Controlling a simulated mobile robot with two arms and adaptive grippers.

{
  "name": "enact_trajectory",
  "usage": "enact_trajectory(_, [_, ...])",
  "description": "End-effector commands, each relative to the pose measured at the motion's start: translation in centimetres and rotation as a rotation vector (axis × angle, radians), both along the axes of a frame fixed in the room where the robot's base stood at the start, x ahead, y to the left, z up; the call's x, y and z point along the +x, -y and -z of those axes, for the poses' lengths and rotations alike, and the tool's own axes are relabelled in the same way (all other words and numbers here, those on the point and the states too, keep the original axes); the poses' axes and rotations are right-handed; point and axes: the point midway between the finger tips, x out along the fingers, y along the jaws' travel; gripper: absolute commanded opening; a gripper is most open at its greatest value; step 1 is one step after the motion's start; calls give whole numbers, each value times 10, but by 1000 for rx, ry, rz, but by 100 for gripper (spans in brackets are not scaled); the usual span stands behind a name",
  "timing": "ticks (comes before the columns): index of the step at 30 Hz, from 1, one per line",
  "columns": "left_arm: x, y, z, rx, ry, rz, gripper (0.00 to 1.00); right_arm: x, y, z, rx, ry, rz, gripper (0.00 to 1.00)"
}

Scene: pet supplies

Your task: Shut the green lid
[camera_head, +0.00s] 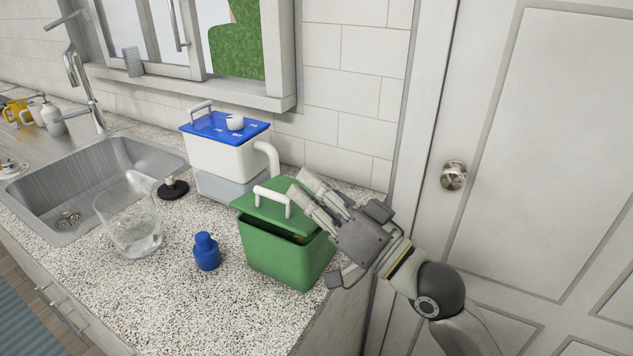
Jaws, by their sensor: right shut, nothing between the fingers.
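The green lid (272,212) with a white bar handle sits over the green bin (280,256) on the counter. It is tilted, and a dark gap shows between lid and bin rim at the front right. My right gripper (308,190) is shut and empty, its fingers at the right side of the lid, above the bin's right part. I cannot tell whether the fingers touch the lid. The fingers hide the lid's right edge. My left gripper is not in view.
A blue bottle (206,251) and a clear glass container (130,222) stand left of the bin. A white box with a blue lid (222,126) stands behind. A black stopper (173,188) lies near the sink (95,180). A door (545,150) is at right.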

Motion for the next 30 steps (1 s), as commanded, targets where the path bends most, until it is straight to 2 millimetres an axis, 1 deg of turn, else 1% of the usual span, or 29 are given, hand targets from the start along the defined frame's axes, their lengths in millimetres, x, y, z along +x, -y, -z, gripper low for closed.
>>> enact_trajectory(1, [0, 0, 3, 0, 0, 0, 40, -2, -2, 6, 1, -3, -1, 0])
enact_trajectory(3, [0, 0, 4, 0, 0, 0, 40, -5, -4, 10, 1, -5, -1, 0])
enact_trajectory(12, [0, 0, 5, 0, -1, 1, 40, -10, -7, 20, 2, -5, 0, 0])
enact_trajectory(30, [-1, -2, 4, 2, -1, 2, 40, -11, -8, 22, 1, -8, -1, 0])
